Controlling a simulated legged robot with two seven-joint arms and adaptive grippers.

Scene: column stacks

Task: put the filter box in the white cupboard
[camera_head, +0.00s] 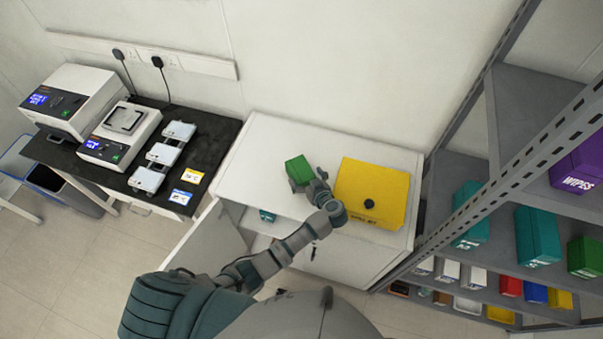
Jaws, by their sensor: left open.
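The white cupboard (268,136) stands against the wall in the middle. Its left door (212,247) is swung open, and a teal box (267,215) shows inside the opening. A green box (299,169) is at the top of the cupboard, right by my left gripper; no label on it can be read, so I cannot tell for sure that it is the filter box. My left gripper (312,182) is open, with its fingers at the box's near right side. Whether the fingers touch the box is unclear. My right gripper is out of view.
A yellow case (372,192) with a black knob sits on the cupboard top, close right of my left gripper. A grey metal rack (470,168) with several coloured boxes stands at the right. A black bench (205,160) with lab devices is at the left.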

